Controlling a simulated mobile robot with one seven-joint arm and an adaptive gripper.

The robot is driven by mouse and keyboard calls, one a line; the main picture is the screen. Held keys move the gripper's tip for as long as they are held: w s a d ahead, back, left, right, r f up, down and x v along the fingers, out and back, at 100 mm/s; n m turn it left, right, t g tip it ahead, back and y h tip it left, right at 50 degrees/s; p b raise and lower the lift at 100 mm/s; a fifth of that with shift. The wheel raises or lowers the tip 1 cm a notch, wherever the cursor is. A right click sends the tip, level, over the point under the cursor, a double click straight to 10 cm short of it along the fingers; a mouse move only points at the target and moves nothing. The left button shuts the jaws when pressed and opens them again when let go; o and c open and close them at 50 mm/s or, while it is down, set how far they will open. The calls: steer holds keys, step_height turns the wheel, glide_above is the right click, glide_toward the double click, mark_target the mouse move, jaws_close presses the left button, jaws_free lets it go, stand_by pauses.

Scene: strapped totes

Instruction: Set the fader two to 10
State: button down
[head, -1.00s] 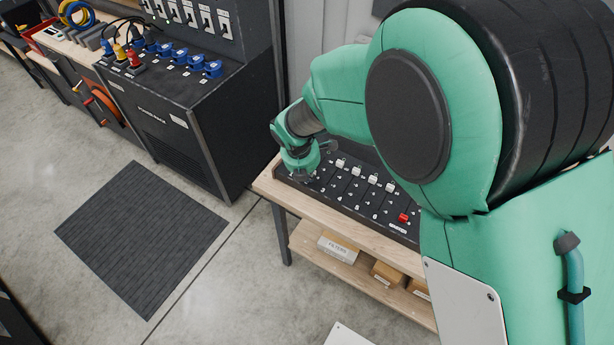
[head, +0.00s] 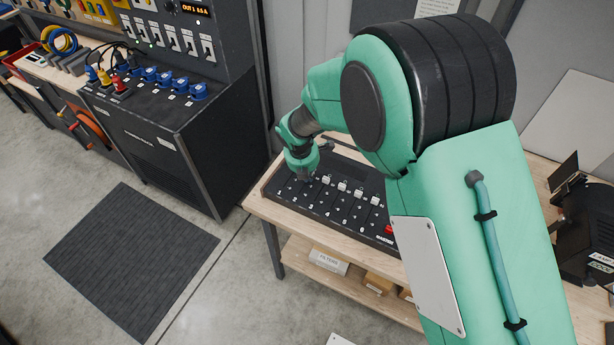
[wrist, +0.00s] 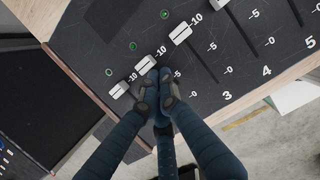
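The black fader console (head: 283,188) stands on a wooden bench in the head view. In the wrist view (wrist: 70,35) its white fader caps sit beside printed scales. The cap of fader two (wrist: 145,63) is level with its 10 mark. The caps to either side, fader one (wrist: 119,89) and fader three (wrist: 180,33), also sit by their 10 marks. My gripper (wrist: 158,75) has its fingertips together just below fader two's cap, over its slot. I cannot tell whether they touch the cap. In the head view my gripper (head: 303,174) is low over the console's left part.
A dark power rack (head: 165,135) with blue plugs stands left of the bench. Boxes (head: 328,260) lie on the shelf below. A red cap (head: 389,230) is at the console's right. A grey mat (head: 130,260) lies on open floor.

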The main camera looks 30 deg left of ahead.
steer(key=shift+s, duration=0.1)
steer(key=shift+s, duration=0.8)
steer(key=shift+s+r+p, duration=0.1)
steer(key=shift+s+p, duration=0.3)
steer(key=shift+s, duration=0.8)
steer(key=v, duration=0.9)
steer(key=shift+r+p, duration=0.4)
steer(key=shift+r, duration=0.1)
